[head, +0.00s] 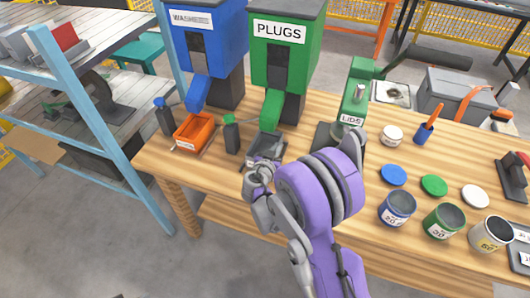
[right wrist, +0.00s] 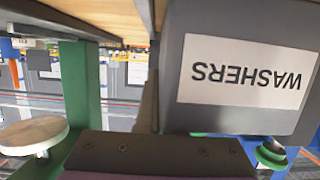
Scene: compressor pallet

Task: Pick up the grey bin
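The grey bin (head: 268,148) sits on the wooden workbench under the spout of the green PLUGS dispenser (head: 284,60). In the right wrist view the grey bin (right wrist: 182,60) is very close and fills the right side, its white WASHERS label upside down. My right gripper (head: 258,176) is at the front of the bin, close to or touching it. My purple wrist hides part of the bench. The fingertips do not show clearly, so I cannot tell whether they are shut on the bin. My left gripper is not in view.
An orange bin (head: 196,132) is left of the grey bin, under the blue washers dispenser (head: 208,40). A dark green-capped bottle (head: 231,135) stands between the bins. The green LIDS stand (head: 354,98) is to the right. Cans and coloured lids cover the right bench.

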